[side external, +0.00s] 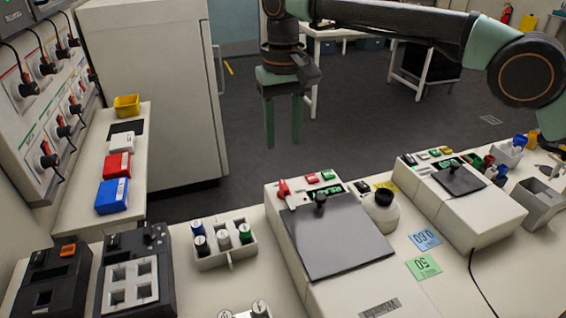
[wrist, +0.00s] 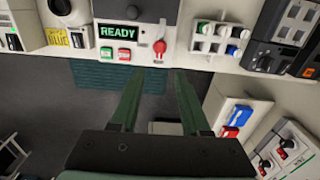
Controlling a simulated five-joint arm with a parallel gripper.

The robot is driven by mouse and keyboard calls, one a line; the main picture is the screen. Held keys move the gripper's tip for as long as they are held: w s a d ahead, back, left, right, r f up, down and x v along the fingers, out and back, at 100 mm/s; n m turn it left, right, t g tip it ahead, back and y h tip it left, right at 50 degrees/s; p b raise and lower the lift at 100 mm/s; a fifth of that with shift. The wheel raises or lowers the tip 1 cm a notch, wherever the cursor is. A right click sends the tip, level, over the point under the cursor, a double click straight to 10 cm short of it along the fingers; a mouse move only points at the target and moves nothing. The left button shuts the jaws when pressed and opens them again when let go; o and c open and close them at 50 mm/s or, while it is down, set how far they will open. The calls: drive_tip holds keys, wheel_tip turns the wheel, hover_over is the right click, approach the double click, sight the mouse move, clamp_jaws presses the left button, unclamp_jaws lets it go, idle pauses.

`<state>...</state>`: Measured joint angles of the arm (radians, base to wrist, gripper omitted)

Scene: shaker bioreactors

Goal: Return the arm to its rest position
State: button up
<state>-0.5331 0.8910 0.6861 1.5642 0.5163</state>
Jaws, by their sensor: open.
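My gripper (side external: 284,140) hangs fingers down from my arm, beyond the far edge of the bench and above the dark floor. Its two green fingers are apart with nothing between them. In the wrist view my gripper (wrist: 168,72) is also open and empty. My arm reaches in from the upper right of the side view. The nearest device is a shaker bioreactor (side external: 335,242) with a dark lid, a red lever and a green lit display. In the wrist view its display (wrist: 119,32) reads READY.
A rack of vials (side external: 224,243) and dark devices (side external: 138,283) stand left. Red and blue boxes (side external: 113,196) lie on the side counter. A tall cabinet (side external: 152,90) stands behind. Floor around my gripper is clear.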

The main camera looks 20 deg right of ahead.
drive_tip(key=shift+r, duration=0.45)
drive_tip(key=shift+d, duration=0.1)
drive_tip(key=s+d+r+t, duration=0.15)
drive_tip(key=d+r, duration=0.25)
drive_tip(key=d, duration=0.4)
drive_tip(key=s+d+r+t, duration=0.1)
drive_tip(key=s+d+r, duration=0.2)
drive_tip(key=d+r, duration=0.3)
drive_tip(key=s+d+f+t, duration=0.1)
drive_tip(key=s+d+f, duration=0.2)
drive_tip(key=s+d, duration=0.4)
drive_tip(key=s+d+f+t, duration=0.2)
drive_tip(key=s+d+f, duration=0.2)
drive_tip(key=s+d, duration=0.3)
drive_tip(key=shift+s+f, duration=0.25)
drive_tip(key=shift+s, duration=0.3)
drive_tip(key=shift+d, duration=0.1)
